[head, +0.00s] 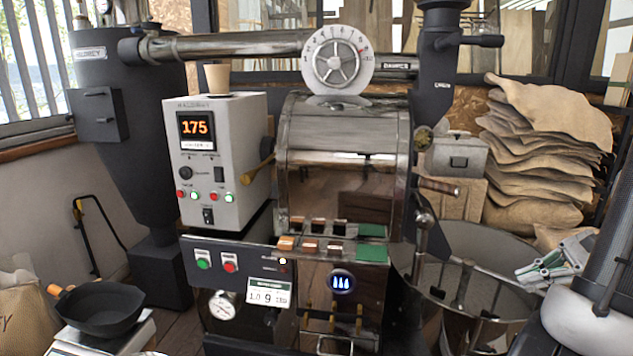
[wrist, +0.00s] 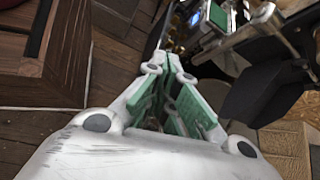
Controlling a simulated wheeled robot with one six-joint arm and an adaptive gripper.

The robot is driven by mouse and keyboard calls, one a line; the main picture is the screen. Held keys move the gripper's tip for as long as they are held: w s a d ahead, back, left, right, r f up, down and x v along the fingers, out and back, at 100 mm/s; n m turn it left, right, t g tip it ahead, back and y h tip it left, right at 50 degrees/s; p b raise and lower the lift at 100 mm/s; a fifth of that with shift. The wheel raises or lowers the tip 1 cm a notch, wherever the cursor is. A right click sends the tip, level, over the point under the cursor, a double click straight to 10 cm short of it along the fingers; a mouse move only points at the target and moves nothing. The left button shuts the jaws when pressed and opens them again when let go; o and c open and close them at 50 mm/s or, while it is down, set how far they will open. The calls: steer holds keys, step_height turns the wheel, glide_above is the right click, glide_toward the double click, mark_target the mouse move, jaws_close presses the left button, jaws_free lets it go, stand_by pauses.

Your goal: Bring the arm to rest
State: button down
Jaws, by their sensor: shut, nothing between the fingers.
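My gripper (head: 538,265) shows at the right of the head view, in front of the cooling bin's right side and below the stacked sacks. Its light fingers have green pads. In the wrist view my gripper (wrist: 168,70) has its fingertips together, with nothing held between them. A grey and white arm link of mine fills the right edge of the head view.
The roaster (head: 345,150) fills the middle, its control box (head: 218,165) reading 175. The round cooling bin (head: 500,255) lies near my gripper. Burlap sacks (head: 545,130) are stacked behind. A dark pan (head: 100,308) rests at lower left.

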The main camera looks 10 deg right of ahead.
steer(key=s+a+r+n+h, duration=0.2)
steer(key=a+r+n+h, duration=0.2)
steer(key=n, duration=0.5)
steer(key=s+a+r+n+h, duration=0.3)
steer(key=a+r+n+h, duration=0.2)
steer(key=a+r+n, duration=0.3)
step_height(320, 180, up, 3)
steer(key=shift+s+a+f+n, duration=0.15)
steer(key=shift+s+a+n, duration=0.05)
steer(key=shift+n, duration=0.9)
